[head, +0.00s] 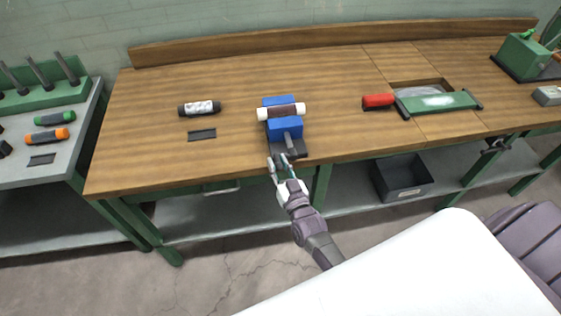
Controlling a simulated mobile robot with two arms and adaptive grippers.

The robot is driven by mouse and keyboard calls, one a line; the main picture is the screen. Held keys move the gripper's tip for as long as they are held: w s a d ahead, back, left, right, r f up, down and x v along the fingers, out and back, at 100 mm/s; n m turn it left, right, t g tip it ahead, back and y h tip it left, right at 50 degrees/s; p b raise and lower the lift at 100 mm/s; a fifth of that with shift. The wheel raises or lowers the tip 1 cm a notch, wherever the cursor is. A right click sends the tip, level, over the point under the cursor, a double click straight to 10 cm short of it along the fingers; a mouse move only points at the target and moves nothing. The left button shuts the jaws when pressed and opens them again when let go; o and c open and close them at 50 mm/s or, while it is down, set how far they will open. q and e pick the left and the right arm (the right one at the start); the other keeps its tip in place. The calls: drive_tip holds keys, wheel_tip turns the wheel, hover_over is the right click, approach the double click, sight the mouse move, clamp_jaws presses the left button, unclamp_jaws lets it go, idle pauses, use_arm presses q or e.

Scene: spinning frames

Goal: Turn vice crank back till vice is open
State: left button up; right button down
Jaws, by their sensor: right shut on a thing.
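The blue vice (285,128) stands on its dark base near the front edge of the wooden workbench. A white cylinder with a brown middle band (284,111) lies across it, between its two blue jaws. The vice crank is at the vice's front end, mostly hidden by my gripper. My right gripper (279,163) reaches up from below to the front of the vice, with its fingers shut at the crank. My left gripper is not in view.
A dark bin (402,178) sits on the lower shelf. The bench top left of the vice is mostly clear.

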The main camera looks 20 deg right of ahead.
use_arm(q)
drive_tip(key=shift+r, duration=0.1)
use_arm(e)
drive_tip(key=shift+w+r+n, duration=0.1)
drive_tip(key=shift+w+n, duration=0.15)
drive_tip(key=shift+n, duration=0.15)
drive_tip(key=c, duration=1.1)
unclamp_jaws()
drive_tip(key=shift+d, duration=0.1)
drive_tip(key=shift+c, duration=0.2)
drive_tip(key=shift+o, duration=1.1)
drive_tip(key=shift+w, duration=0.2)
drive_tip(key=shift+w+f, duration=0.35)
drive_tip(key=shift+f, duration=0.1)
drive_tip(key=shift+s, duration=0.45)
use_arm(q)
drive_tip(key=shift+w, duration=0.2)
use_arm(e)
drive_tip(key=s, duration=1.1)
drive_tip(key=shift+s+a+f, duration=0.2)
drive_tip(key=shift+a, duration=0.05)
